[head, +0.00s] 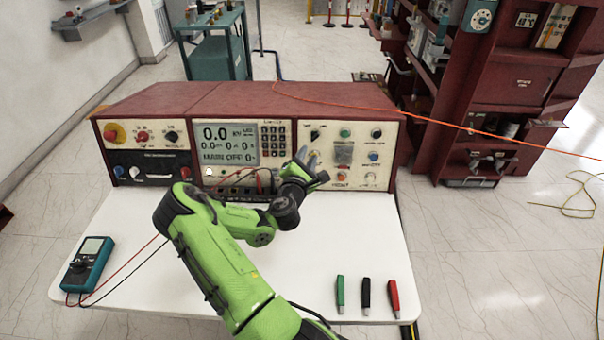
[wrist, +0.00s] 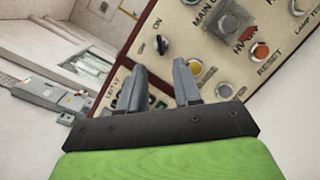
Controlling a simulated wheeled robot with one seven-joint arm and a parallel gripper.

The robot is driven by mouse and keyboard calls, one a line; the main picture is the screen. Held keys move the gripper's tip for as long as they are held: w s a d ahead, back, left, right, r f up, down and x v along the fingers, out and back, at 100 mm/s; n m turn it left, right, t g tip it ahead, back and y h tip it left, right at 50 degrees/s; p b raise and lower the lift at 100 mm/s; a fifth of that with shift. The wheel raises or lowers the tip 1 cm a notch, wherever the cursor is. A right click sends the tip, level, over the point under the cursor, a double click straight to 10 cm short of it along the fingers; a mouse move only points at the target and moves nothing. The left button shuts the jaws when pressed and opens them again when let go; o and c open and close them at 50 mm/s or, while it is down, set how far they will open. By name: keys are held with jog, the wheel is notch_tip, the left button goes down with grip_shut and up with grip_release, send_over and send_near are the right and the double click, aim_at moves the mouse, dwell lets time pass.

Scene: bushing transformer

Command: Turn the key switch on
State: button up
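The key switch (head: 315,134) is a small dark switch at the upper left of the cream right-hand panel of the red console. In the wrist view the switch (wrist: 162,44) shows as a dark and silver knob with small lettering beside it, just beyond my fingertips. My gripper (head: 307,158) is in front of the panel, slightly below and left of the switch. In the wrist view my gripper (wrist: 160,68) has its two grey fingers apart with nothing between them. The fingers look clear of the switch, though the exact distance cannot be told.
The same panel carries a green button (head: 345,133), a grey square part (head: 344,153) and other buttons. A lit display (head: 227,145) is left of it.

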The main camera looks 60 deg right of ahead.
jog(key=b+v, duration=0.1)
jog(key=v, duration=0.5)
jog(key=shift+a+b, duration=0.25)
jog(key=shift+b, duration=0.15)
